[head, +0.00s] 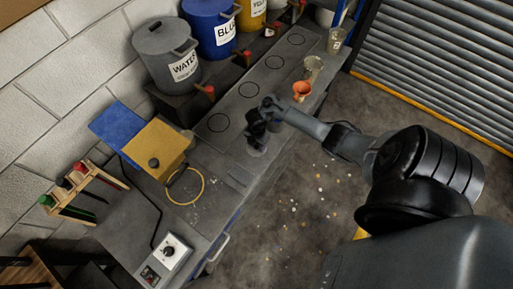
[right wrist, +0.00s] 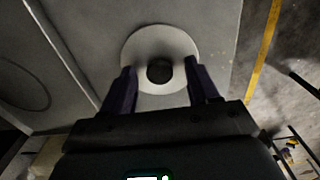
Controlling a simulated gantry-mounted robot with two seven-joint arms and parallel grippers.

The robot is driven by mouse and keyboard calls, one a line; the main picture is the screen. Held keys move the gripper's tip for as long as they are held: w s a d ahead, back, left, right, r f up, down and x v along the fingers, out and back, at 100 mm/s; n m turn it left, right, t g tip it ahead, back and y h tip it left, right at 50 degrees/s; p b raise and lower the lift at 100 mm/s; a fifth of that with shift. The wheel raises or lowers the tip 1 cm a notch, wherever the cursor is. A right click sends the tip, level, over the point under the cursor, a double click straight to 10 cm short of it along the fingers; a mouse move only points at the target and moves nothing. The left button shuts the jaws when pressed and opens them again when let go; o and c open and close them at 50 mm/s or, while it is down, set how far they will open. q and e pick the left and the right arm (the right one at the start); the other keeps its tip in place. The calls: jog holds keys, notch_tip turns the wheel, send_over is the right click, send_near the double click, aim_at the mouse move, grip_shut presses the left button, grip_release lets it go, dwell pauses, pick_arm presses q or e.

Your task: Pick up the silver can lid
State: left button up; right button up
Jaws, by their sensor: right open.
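The silver can lid (right wrist: 160,40) is a round pale disc with a dark round knob (right wrist: 159,70) at its middle, lying on the grey bench. In the head view the lid (head: 258,151) is mostly hidden under my right gripper (head: 258,126). In the right wrist view my right gripper (right wrist: 161,74) is open, with one dark finger on each side of the knob. The fingers overlap the lid's near edge in that view; I cannot tell whether they touch it. My left gripper is not in view.
Red-handled taps (head: 209,91) stick out near the cans. The bench around the lid is clear.

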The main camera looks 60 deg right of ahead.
jog(key=shift+c, duration=1.2)
jog(key=c, duration=0.9)
jog(key=shift+o, duration=0.2)
jog(key=shift+r, duration=0.15)
